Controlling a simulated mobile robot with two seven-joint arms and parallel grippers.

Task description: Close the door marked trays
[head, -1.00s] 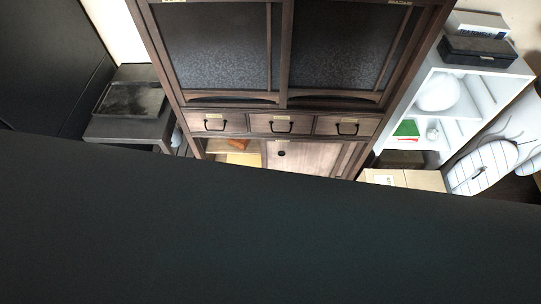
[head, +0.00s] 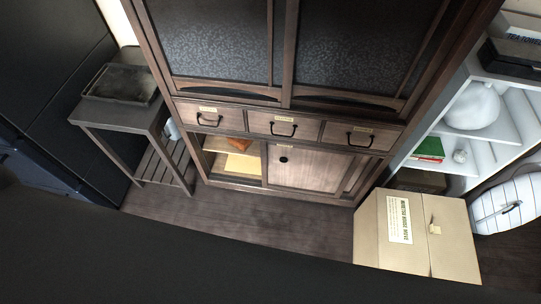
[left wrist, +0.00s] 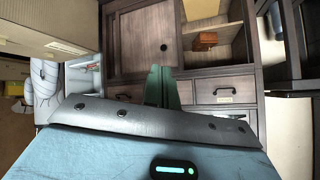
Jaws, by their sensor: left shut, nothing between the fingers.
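A dark wooden cabinet (head: 258,187) stands ahead in the head view. Its lower sliding door (head: 310,170), with a round dark finger hole, covers the right part of the bottom opening. The left part (head: 222,147) is open and shows a shelf with an orange-brown item (head: 240,144). Two patterned dark panels, left (head: 210,40) and right (head: 362,45), fill the upper front. I cannot read "trays" on any door. My left gripper (left wrist: 160,72) is shut and empty in the left wrist view, in front of the lower door (left wrist: 140,40) and drawers. My right gripper is not visible.
Three drawers (head: 284,128) with handles cross the cabinet. A cardboard box (head: 440,245) stands on the floor at front right, by a white shelf unit (head: 455,145). A dark side table (head: 115,117) with a tray (head: 120,84) stands left. Floor (head: 270,217) before the cabinet is clear.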

